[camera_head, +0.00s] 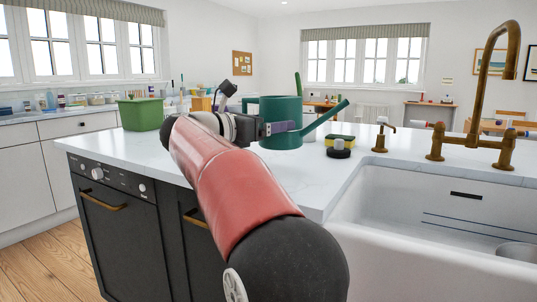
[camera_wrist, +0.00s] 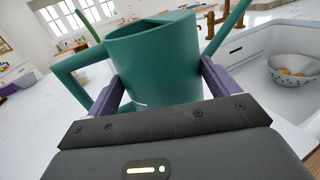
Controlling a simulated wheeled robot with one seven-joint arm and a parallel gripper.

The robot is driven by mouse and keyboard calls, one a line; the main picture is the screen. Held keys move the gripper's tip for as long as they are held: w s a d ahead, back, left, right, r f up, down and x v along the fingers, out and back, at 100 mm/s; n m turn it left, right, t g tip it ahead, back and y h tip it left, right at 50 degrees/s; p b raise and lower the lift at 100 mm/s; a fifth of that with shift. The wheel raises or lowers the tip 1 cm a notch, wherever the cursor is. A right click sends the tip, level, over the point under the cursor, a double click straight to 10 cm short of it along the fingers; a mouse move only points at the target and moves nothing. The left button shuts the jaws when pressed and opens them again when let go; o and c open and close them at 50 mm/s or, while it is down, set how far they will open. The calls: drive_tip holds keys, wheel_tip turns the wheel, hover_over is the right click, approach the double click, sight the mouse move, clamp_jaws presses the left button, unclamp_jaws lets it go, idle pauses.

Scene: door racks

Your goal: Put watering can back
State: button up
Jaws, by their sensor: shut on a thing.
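A teal watering can (camera_head: 281,108) is at the countertop in the head view, its spout pointing right and its handle left. It also fills the middle of the wrist view (camera_wrist: 155,60). My gripper (camera_wrist: 160,88) is shut on the can's body, with one purple finger on each side. In the head view my gripper (camera_head: 282,127) reaches the can from the left front. The can looks upright in the head view. I cannot tell whether its base touches the counter.
A white sink (camera_head: 440,215) with a brass tap (camera_head: 495,90) is at the right; a colander (camera_wrist: 295,72) sits in it. A sponge (camera_head: 340,142) on a dark round item is right of the can. A green container (camera_head: 141,114) stands left on the counter (camera_head: 110,142).

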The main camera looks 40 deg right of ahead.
sight(268, 148)
drive_tip(key=shift+f, duration=3.2)
drive_tip(key=shift+f, duration=0.15)
drive_tip(key=o, duration=1.2)
drive_tip(key=shift+b, duration=0.3)
drive_tip(key=shift+o, duration=0.2)
drive_tip(key=shift+r+p, duration=0.25)
drive_tip(key=shift+p, duration=0.05)
drive_tip(key=a+b, duration=0.2)
drive_tip(key=a, duration=1)
drive_tip(key=shift+f, duration=0.15)
